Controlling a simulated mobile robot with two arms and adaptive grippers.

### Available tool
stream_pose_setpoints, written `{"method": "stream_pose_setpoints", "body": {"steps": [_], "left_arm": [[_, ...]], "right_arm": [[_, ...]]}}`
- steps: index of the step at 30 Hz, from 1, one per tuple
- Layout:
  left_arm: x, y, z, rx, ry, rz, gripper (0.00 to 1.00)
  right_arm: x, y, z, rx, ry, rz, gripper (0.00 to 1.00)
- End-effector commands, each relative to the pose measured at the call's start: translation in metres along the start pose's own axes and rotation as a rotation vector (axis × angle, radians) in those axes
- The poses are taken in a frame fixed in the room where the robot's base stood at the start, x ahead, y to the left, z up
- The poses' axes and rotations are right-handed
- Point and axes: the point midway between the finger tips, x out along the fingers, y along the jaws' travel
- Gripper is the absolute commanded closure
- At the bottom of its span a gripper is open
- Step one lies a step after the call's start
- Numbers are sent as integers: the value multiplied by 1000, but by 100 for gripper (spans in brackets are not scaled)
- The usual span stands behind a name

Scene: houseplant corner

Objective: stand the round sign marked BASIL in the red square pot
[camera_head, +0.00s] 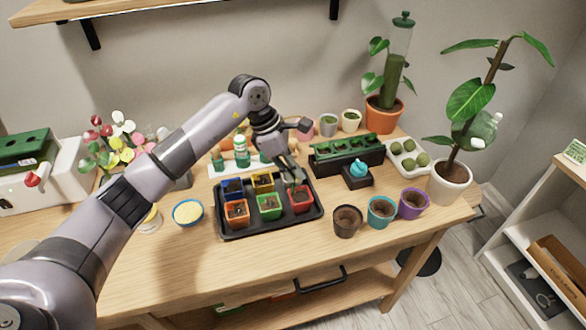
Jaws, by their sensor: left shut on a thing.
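The red square pot (301,204) stands in the front right of a black tray (270,231) on the table. My left gripper (294,178) points down just above it, shut on a small, mostly hidden thing. A little green shows between its fingers and the pot's soil. I cannot make out a round face or the word BASIL there, nor whether the held thing touches the soil. Round coloured signs or flowers (124,128) stand in a cluster at the left; no lettering is legible. My right gripper is not in view.
Square blue (231,187), yellow (262,182), orange (237,213) and green (269,207) pots share the tray. Round pots, including a brown one (347,221), stand to its right. Bottles (241,152) stand behind.

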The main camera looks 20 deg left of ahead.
Motion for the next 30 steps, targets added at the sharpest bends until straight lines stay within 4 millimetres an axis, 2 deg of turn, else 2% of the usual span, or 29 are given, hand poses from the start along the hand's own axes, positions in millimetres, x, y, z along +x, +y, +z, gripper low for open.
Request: {"method": "stream_pose_setpoints", "body": {"steps": [15, 29, 30], "left_arm": [[13, 0, -5, 0, 0, 0, 100], [13, 0, -6, 0, 0, 0, 100], [13, 0, -6, 0, 0, 0, 91]], "right_arm": [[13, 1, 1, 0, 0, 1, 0], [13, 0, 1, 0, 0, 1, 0], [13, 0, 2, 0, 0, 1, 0]]}}
